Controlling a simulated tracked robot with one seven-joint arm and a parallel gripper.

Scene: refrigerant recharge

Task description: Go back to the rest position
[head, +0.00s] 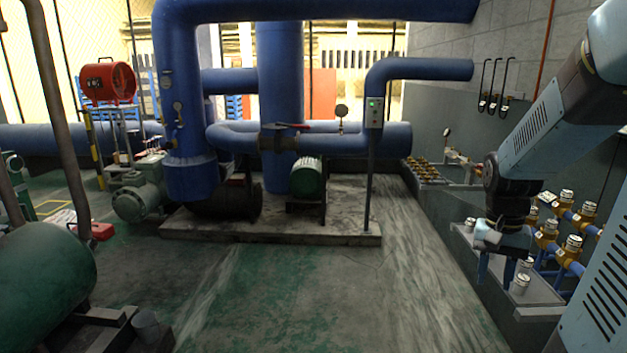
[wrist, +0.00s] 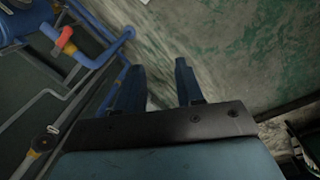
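My gripper (head: 496,274) hangs from my arm at the right of the head view, fingers pointing down. It is over or in front of the grey ledge (head: 545,296) along the right wall; the exact height is hard to tell. In the wrist view the two dark blue fingers of my gripper (wrist: 159,76) stand apart with a gap between them. Nothing is seen held in the gap; stained floor (wrist: 230,50) shows beyond.
Brass valves with white caps (head: 546,232) and a small white-topped canister (head: 520,283) stand on the ledge close to my gripper. Large blue pipes (head: 280,75) and a green motor (head: 308,178) stand on a plinth ahead. The middle floor (head: 300,290) is clear.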

